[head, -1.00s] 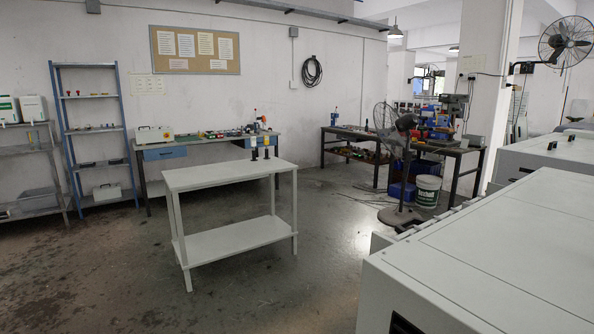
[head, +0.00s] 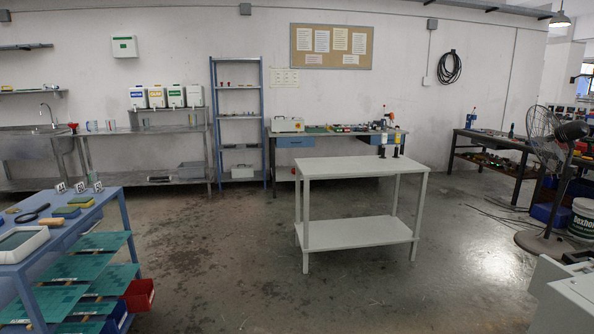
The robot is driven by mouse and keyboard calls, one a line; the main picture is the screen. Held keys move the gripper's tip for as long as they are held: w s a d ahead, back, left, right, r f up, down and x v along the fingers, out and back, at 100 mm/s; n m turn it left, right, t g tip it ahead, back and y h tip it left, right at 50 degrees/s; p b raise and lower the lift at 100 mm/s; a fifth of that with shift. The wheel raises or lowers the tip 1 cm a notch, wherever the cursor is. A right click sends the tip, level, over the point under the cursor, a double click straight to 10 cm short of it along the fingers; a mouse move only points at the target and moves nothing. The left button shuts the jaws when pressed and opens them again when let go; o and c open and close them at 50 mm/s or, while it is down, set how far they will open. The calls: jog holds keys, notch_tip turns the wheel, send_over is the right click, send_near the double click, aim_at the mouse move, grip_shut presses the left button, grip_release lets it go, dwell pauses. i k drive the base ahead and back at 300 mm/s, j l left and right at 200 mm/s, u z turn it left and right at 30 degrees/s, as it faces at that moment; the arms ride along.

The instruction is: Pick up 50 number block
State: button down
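Three small black-and-white number blocks stand in a row at the back edge of the blue table (head: 125,215) at the left: a left block (head: 61,188), a middle block (head: 80,187) and a right block (head: 98,186). Their markings are too small to read, so I cannot tell which one is 50. My gripper is not in view.
The blue table also holds a magnifier (head: 33,214), sponges and a white tray (head: 22,243), with green plates and a red bin (head: 139,295) below. A white two-tier table (head: 350,167) stands mid-room. The floor (head: 215,260) between them is clear.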

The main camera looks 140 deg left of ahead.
aim_at(98, 187)
jog(key=k+j+z, duration=0.1)
jog(key=z, duration=4.65)
jog(key=l, duration=1)
jog(key=l+z, duration=0.1)
jog(key=l, duration=0.85)
jog(key=i+l, duration=0.1)
jog(key=l, duration=0.9)
jog(key=l+z, duration=0.1)
jog(key=l, duration=0.85)
jog(key=i+l, duration=0.15)
jog(key=l, duration=0.85)
